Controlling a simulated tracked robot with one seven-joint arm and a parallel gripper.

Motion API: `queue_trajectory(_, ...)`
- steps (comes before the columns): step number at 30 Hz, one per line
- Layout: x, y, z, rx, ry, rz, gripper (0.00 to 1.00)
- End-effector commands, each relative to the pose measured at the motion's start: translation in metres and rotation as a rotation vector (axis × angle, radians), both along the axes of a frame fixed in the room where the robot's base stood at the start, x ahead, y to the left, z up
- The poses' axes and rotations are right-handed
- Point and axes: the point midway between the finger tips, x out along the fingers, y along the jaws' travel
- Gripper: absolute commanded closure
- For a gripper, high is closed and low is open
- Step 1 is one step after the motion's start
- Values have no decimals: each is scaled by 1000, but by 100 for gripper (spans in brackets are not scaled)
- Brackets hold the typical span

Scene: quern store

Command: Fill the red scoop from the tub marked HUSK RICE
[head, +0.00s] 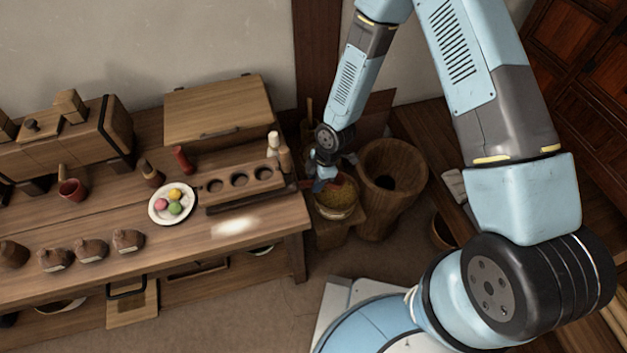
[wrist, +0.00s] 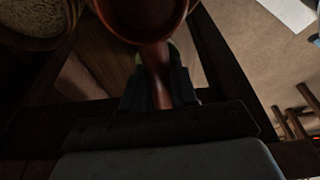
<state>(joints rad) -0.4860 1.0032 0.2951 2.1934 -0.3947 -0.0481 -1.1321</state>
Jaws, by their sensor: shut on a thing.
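My gripper (head: 325,182) is shut on the handle of the red scoop (wrist: 157,65), which points away from my wrist. The scoop's bowl is cut off by the top edge of the wrist view, and the visible part of its inside looks smooth, with no grain seen. In the head view my gripper hangs over or close beside a round tub of yellow-brown grain (head: 336,210) on a low wooden stand. A tub of grain also shows at the wrist view's top left (wrist: 38,22), apart from the scoop. No marking on the tub is readable.
A tall wooden mortar (head: 392,188) stands just right of the tub. The wooden table (head: 222,243) is on the left, with a holed rack (head: 241,187), a plate of coloured balls (head: 155,207) and a reddish cup (head: 72,190). Bare floor lies in front.

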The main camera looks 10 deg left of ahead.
Motion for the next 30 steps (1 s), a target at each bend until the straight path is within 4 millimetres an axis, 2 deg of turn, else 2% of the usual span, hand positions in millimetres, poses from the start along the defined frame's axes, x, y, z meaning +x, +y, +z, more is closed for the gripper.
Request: queue_trajectory(30, -2, 3, -5, 264, 181, -5, 100)
